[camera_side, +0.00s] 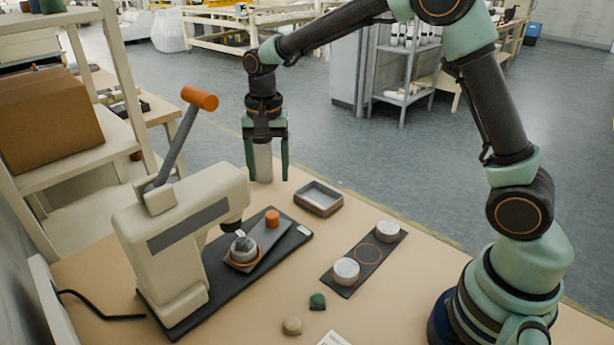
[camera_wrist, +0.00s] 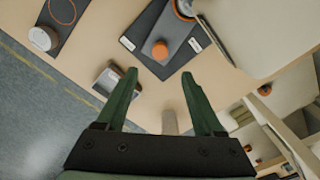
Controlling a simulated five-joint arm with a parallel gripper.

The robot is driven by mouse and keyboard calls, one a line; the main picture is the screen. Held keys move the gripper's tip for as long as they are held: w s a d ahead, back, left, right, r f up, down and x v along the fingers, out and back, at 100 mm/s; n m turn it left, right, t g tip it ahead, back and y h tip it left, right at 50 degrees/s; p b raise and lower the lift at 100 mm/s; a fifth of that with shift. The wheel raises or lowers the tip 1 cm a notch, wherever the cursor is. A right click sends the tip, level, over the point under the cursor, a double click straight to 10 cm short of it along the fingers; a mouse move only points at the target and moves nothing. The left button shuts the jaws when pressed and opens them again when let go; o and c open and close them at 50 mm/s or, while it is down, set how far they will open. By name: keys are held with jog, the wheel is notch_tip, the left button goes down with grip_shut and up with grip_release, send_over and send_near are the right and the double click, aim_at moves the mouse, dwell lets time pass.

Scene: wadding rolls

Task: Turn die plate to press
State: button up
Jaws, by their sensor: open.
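The press (camera_side: 190,225) is a cream machine with an orange-tipped lever, standing on a dark base (camera_side: 215,275). The grey die plate (camera_side: 264,236) lies on that base, with an orange knob (camera_side: 272,217) at its outer end. A grey die piece (camera_side: 243,246) sits in an orange ring under the press head. The knob also shows in the wrist view (camera_wrist: 160,50). My gripper (camera_side: 267,178) points down near the table's far edge, apart from the plate, with its fingers apart. A grey cylinder (camera_side: 263,163) appears between the fingers; I cannot tell whether they touch it.
A grey open tray (camera_side: 318,199) lies between my gripper and a dark strip (camera_side: 345,285) bearing two white-topped round pieces and an empty orange ring. A green piece (camera_side: 317,301) and a beige piece (camera_side: 292,326) lie in front. The raised lever (camera_side: 177,145) stands left of my gripper.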

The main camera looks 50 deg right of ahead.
jog(key=shift+r, duration=0.55)
